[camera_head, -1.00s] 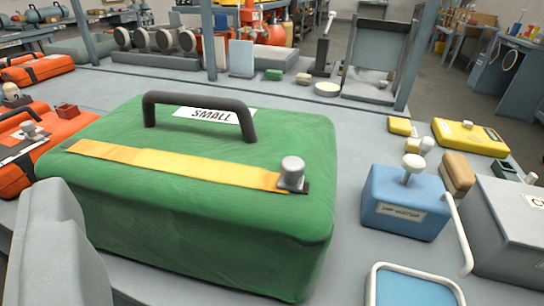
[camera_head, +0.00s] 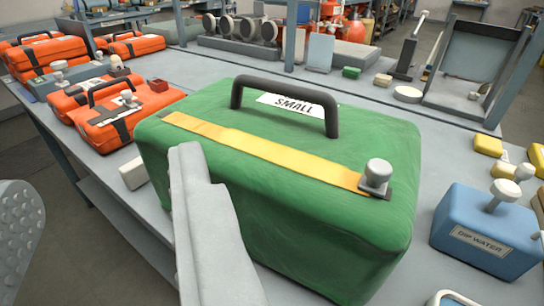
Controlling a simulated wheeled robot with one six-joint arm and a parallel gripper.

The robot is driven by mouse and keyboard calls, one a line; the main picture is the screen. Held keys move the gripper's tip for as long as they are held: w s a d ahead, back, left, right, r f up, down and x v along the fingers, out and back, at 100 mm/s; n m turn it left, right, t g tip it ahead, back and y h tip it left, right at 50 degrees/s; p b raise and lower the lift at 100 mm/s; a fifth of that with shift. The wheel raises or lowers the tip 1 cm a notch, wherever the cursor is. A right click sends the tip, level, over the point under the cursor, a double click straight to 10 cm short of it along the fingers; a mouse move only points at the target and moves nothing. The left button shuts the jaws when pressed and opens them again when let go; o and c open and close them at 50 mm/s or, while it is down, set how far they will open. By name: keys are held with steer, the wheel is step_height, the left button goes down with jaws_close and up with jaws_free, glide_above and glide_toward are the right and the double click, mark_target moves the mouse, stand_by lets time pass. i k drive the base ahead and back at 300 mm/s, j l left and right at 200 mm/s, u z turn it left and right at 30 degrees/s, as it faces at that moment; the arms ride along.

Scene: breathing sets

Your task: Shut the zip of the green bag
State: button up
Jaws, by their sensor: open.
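The green bag (camera_head: 290,215) lies on the grey bench, with a dark handle (camera_head: 285,90) and a label reading SMALL (camera_head: 300,105) on top. A yellow strip (camera_head: 260,150) runs along its top, in front of the handle. A grey zip knob (camera_head: 376,175) stands on a dark base at the strip's right end. My gripper (camera_head: 100,175) is open, with one finger in front of the bag's left part and the other at the left picture edge. I see nothing between the fingers. The finger hides part of the bag's front; contact cannot be told.
Orange bags (camera_head: 110,120) with knobs lie to the left. A blue box labelled DIP WATER (camera_head: 485,235) with a white knob stands right of the green bag. Small yellow blocks (camera_head: 488,145) lie behind it. A grey post (camera_head: 289,35) rises at the bench's back.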

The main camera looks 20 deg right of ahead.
mark_target(379, 172)
steer(key=k+j, duration=0.15)
steer(key=j, duration=0.2)
steer(key=k+j+z, duration=0.1)
steer(key=j, duration=0.3)
steer(key=k+j, duration=0.25)
steer(key=k+j+z, duration=0.1)
steer(key=j, duration=0.35)
steer(key=k, duration=0.1)
